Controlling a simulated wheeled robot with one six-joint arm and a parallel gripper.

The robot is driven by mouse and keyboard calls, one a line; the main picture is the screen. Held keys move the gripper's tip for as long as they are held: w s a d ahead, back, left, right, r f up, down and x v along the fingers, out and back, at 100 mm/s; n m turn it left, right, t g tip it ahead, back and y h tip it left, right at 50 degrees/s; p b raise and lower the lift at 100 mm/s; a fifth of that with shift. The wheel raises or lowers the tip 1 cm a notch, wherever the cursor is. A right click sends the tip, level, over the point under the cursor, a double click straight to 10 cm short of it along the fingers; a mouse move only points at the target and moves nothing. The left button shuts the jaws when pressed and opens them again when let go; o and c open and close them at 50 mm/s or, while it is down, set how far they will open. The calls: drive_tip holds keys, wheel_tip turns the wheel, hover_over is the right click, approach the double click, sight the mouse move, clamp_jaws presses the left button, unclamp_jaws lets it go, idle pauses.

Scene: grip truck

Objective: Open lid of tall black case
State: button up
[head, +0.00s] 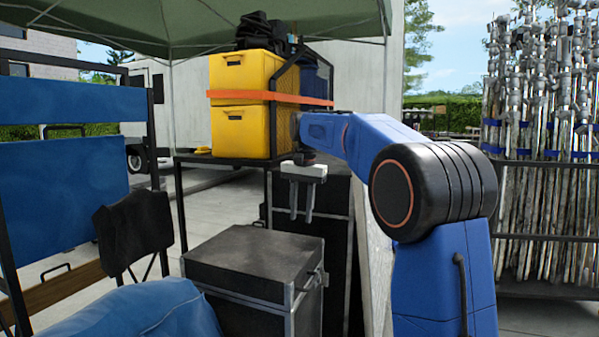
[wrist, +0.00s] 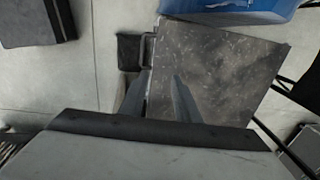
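A black case (head: 250,292) with metal edges stands on the ground in the lower middle of the head view. Its flat, scuffed lid (head: 257,250) is shut, and a handle or latch shows on its right side. The lid also fills the middle of the wrist view (wrist: 222,65), with a metal handle (wrist: 148,48) at its left edge. My gripper (head: 301,218) points down above the case's far right part, apart from the lid. Its two fingers (wrist: 162,85) are spread with an empty gap. The case's lower part is partly cut off by the frame.
A taller dark panel or case (head: 338,225) with metal edges stands behind the black case. Yellow bins (head: 240,132) with an orange strap sit on a rack behind. A blue covered bundle (head: 145,312) lies front left. A rack of metal stands (head: 535,130) is at right.

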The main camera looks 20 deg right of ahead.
wheel_tip(320, 180, up, 12)
drive_tip(key=shift+w+a+r, duration=0.15)
drive_tip(key=shift+a+r, duration=0.05)
idle(1.6)
idle(0.5)
